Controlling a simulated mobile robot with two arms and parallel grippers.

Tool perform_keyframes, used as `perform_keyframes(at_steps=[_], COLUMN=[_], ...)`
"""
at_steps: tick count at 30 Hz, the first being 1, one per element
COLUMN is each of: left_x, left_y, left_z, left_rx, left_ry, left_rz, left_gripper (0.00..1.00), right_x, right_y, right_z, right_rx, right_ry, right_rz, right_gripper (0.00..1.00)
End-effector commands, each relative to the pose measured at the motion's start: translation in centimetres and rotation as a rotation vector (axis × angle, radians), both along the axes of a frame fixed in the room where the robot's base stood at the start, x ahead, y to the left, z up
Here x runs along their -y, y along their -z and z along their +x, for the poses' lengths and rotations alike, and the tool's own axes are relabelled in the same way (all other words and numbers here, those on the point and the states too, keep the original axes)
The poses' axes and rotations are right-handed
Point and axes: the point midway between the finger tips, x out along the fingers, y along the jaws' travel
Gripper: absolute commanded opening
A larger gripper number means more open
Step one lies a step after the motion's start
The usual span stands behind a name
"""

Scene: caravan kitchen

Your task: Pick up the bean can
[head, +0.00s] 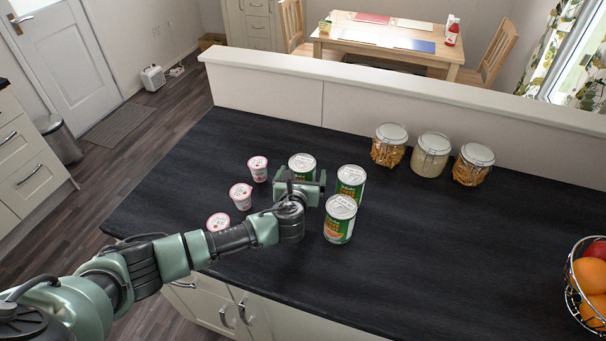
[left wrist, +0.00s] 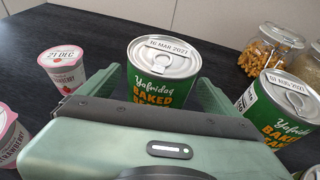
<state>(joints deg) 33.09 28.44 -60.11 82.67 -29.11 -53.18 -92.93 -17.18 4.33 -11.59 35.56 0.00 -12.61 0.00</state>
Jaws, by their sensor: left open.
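Three green cans with pale lids stand on the dark counter: a back can (head: 302,163), a right can (head: 350,182) and a front can (head: 340,220). In the left wrist view, the can straight ahead (left wrist: 160,78) reads "BAKED" on its label; another green can (left wrist: 275,112) stands to the right. My left gripper (head: 300,182) is open at the back can. Its two fingers (left wrist: 157,100) show to either side of that can's lower part; I cannot tell whether they touch it. My right gripper is not in view.
Several pink-lidded yogurt cups, one of them here (head: 241,196), stand just left of my gripper. Glass jars (head: 431,155) stand by the low wall (head: 400,105). A wire fruit basket (head: 575,290) is at the right edge. The counter's right middle is clear.

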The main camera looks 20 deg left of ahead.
Motion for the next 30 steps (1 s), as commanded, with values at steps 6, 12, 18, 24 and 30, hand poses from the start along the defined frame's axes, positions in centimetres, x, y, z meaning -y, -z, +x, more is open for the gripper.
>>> perform_keyframes(at_steps=[6, 12, 18, 24, 30], left_x=[-0.07, -0.09, -0.1, -0.09, -0.11], left_y=[0.34, 0.32, 0.31, 0.11, -0.17], left_z=[0.69, 0.67, 0.67, 0.74, 0.77], left_rx=[-0.001, -0.001, -0.001, 0.003, 0.004], left_ry=[0.001, 0.001, 0.001, 0.001, 0.001], left_rz=[0.0, -0.001, -0.001, 0.0, -0.001], left_gripper=[0.93, 0.76, 0.21, 0.01, 0.01], right_x=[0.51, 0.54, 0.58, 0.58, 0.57], right_y=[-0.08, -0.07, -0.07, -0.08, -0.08], right_z=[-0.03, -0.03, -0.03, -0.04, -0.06], right_rx=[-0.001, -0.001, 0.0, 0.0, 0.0], right_ry=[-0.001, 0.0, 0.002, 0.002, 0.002], right_rz=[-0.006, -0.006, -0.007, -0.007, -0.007], right_gripper=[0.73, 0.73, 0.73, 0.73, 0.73])
